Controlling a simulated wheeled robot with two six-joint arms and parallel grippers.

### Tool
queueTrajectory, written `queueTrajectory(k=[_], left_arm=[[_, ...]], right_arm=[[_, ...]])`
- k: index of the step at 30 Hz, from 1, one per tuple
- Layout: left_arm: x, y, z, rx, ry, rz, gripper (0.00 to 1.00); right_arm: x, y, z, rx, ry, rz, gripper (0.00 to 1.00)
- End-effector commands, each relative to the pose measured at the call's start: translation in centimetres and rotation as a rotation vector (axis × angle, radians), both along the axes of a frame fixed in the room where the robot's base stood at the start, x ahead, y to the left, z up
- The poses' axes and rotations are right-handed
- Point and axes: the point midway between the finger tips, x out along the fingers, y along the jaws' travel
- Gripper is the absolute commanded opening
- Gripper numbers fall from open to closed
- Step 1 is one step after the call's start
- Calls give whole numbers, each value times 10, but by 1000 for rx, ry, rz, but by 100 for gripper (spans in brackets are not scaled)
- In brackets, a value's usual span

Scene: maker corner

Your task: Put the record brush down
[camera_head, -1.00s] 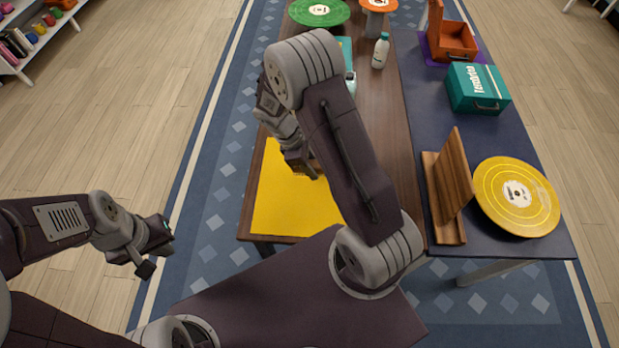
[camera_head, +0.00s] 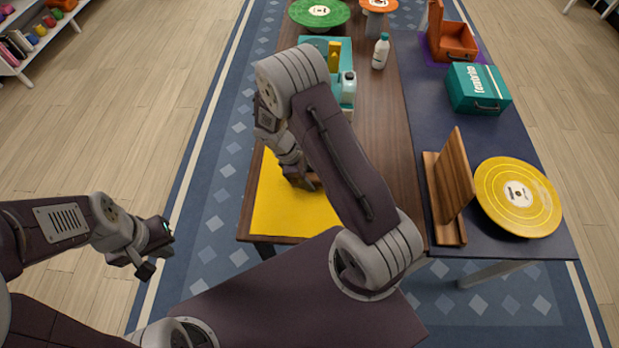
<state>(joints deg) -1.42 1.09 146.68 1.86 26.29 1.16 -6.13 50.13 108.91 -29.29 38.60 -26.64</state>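The record brush (camera_head: 313,181), a small brown wooden piece, shows at the tip of my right gripper (camera_head: 304,183), over the yellow mat (camera_head: 282,215). The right gripper points down and appears shut on the brush; its fingers are partly hidden by its own wrist. I cannot tell whether the brush touches the mat. My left gripper (camera_head: 156,252) is empty, with its fingers apart, over the floor left of the table.
On the brown table (camera_head: 388,140) stand a teal tray (camera_head: 311,42) with bottles, a white bottle (camera_head: 381,50) and a green record (camera_head: 319,12). The dark table at right holds a wooden stand (camera_head: 452,190), a yellow record (camera_head: 518,197) and a teal box (camera_head: 478,88).

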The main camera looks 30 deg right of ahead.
Motion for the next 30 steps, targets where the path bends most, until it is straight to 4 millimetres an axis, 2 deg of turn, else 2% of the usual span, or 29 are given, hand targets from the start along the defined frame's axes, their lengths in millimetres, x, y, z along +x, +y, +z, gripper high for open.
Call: queueTrajectory(k=[17, 20, 30], left_arm=[[0, 0, 0, 0, 0, 0, 0], [0, 0, 3, 0, 0, 0, 0], [0, 0, 12, 0, 0, 0, 0]], right_arm=[[-5, 2, -3, 4, 11, -8, 58], [-3, 4, 7, 5, 8, -7, 58], [17, 32, 88, 4, 0, -3, 58]])
